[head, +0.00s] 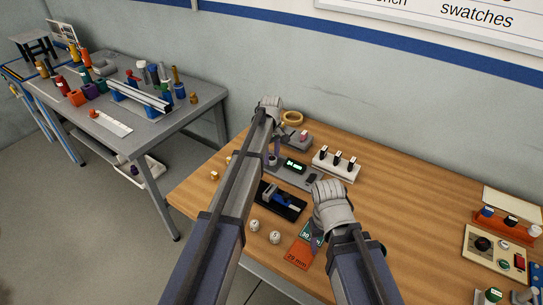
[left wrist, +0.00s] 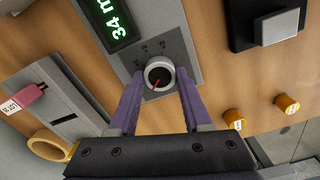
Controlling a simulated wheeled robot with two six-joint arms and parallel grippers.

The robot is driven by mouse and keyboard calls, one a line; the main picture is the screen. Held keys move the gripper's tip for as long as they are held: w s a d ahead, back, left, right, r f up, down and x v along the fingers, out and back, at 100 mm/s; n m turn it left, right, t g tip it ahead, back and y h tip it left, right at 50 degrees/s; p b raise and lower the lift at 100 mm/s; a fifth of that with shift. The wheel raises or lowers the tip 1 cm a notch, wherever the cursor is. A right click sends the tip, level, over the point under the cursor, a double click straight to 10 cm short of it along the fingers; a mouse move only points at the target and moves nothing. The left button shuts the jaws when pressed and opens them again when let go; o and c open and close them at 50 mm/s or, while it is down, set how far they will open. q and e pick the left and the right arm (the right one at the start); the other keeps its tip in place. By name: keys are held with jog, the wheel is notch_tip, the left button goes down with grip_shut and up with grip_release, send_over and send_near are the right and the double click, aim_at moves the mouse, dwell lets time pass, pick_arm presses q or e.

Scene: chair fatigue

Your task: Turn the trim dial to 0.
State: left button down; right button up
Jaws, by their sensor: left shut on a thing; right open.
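The trim dial (left wrist: 159,75) is a round knob with a light rim, a dark face and a red pointer line. In the left wrist view the pointer lies slanted, its lower end to the left. My left gripper (left wrist: 160,80) is shut on the dial, a purple finger on each side. The dial's unit (head: 292,176) has a green display (head: 294,165) reading about 34 mm. My right gripper (head: 317,242) is open above the cards at the table's front, its fingers partly hidden.
A white block with several dark switches (head: 336,164) stands right of the unit. A dark tray with a blue caliper-like tool (head: 283,201), two pale round knobs and an orange card (head: 299,257) lie in front. A yellow ring (head: 292,118) lies behind. The table's middle right is clear.

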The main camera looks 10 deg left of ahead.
pick_arm(q)
jog(key=m, duration=0.4)
jog(key=shift+m, duration=1.8)
jog(key=shift+c, duration=1.7)
grip_release()
